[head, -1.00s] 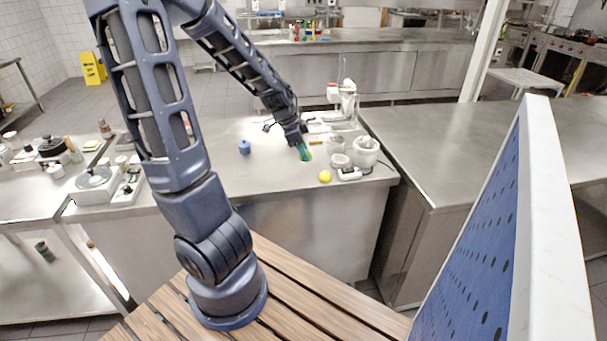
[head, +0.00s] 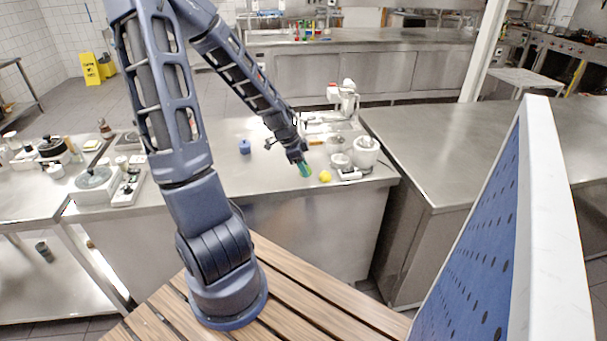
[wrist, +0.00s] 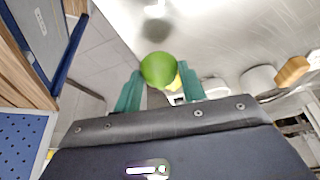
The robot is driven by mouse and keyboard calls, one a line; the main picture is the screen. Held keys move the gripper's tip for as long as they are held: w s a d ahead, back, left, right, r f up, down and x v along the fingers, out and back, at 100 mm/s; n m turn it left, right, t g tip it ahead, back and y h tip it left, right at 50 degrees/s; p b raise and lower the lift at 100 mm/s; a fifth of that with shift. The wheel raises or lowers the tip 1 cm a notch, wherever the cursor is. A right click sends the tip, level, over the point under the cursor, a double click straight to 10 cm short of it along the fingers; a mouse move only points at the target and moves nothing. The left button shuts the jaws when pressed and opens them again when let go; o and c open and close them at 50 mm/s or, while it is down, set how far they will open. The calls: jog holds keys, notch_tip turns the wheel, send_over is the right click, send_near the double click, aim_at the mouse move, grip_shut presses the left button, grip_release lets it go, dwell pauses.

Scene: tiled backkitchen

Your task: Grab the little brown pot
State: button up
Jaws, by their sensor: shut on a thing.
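My gripper (head: 304,169) is over the front edge of the middle steel counter, left of a yellow fruit (head: 325,176). In the wrist view its teal fingers (wrist: 160,88) are shut on a round green fruit (wrist: 158,70). The yellow fruit shows partly behind it (wrist: 178,80). I cannot surely pick out a little brown pot. A small brown bottle-like thing (head: 104,128) stands on the left counter, far from my gripper. A brown block-like thing (wrist: 293,70) shows at the right of the wrist view.
A blue pot-like thing (head: 245,147) stands on the middle counter (head: 215,175). White jars, a scale (head: 349,174) and a mixer (head: 345,100) crowd its right end. A blue perforated panel (head: 470,250) rises at the right.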

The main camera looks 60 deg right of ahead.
jog(key=shift+f, duration=1.55)
jog(key=shift+f, duration=0.15)
jog(key=o, duration=1.1)
jog(key=shift+c, duration=0.2)
jog(key=v, duration=1.2)
jog(key=shift+d+r, duration=0.1)
jog(key=shift+r, duration=0.1)
jog(key=shift+w, duration=0.1)
